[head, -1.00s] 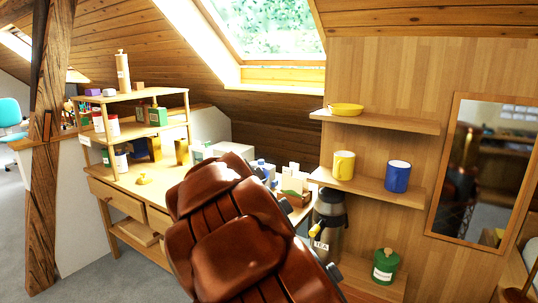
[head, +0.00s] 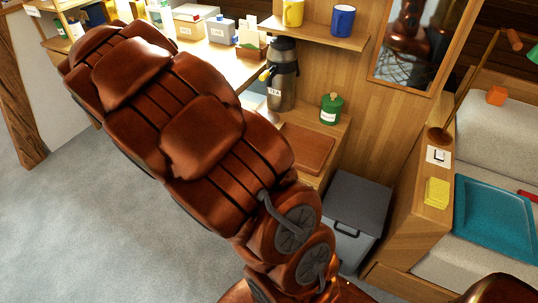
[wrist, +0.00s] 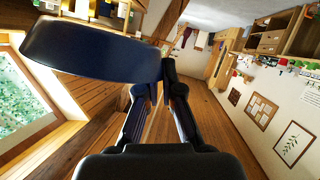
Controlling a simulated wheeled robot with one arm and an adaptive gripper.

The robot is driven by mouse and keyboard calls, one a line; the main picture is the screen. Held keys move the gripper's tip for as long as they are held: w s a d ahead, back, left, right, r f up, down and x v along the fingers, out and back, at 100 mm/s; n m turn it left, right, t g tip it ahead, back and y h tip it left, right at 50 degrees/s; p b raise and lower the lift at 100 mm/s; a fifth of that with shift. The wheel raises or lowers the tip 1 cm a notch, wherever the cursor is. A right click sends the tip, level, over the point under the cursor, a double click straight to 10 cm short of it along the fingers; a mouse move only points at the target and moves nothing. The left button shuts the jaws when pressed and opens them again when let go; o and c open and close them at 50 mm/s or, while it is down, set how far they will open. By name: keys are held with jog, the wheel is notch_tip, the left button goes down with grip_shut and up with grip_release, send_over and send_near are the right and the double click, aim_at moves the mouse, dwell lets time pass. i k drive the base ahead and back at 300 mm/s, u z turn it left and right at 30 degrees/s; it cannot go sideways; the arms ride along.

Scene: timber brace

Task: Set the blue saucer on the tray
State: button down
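A dark blue saucer (wrist: 95,50) fills the upper left of the wrist view, close to the camera, seen nearly edge-on. My gripper (wrist: 163,72) is shut on its rim at the saucer's right end, and the saucer is up in the air. In the head view the gripper and saucer are hidden behind or beyond my brown arm. A teal tray (head: 495,220) lies on the light cushioned seat at the right of the head view. A red item (head: 527,194) shows at its right edge.
A grey bin (head: 355,205), a brown board (head: 306,148), a green jar (head: 331,108) and a flask (head: 282,75) are nearer the middle. Grey floor is clear at lower left.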

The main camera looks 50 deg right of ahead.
aim_at(298, 154)
jog(key=u, duration=0.4)
jog(key=k, duration=0.9)
jog(key=u, duration=0.65)
jog(key=i, duration=0.35)
jog(key=z, duration=0.2)
